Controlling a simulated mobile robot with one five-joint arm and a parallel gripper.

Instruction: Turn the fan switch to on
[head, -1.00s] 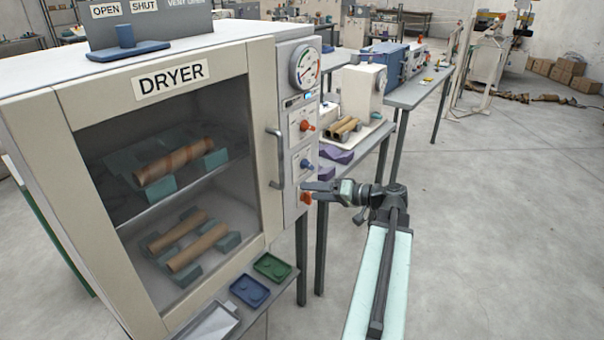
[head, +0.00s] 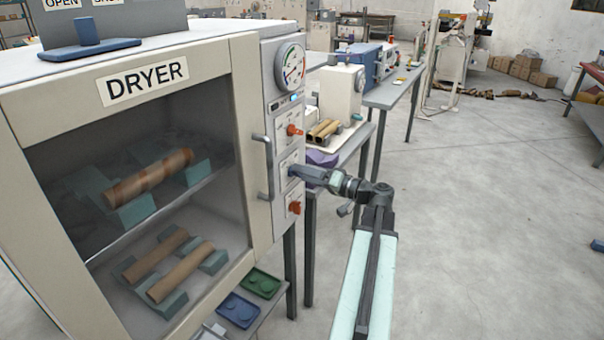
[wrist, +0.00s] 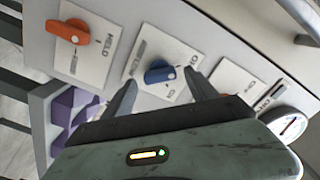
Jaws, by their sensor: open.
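The dryer's control panel (head: 283,130) carries a column of three knobs. The blue middle knob (head: 292,170) is partly hidden by my gripper (head: 300,173) in the head view. In the wrist view the blue knob (wrist: 159,72) sits on a white plate, just ahead of and between the fingertips of my open gripper (wrist: 161,87). I cannot tell whether either finger touches it. I cannot read which plate is marked as the fan switch. The lower orange knob (head: 294,208) shows at left in the wrist view (wrist: 68,32).
The door handle (head: 265,165) stands out left of the panel. A round gauge (head: 290,65) is above the knobs. A bench with a purple holder (head: 322,158) stands behind my gripper. Blue (head: 239,310) and green (head: 262,283) trays lie below. Floor at right is clear.

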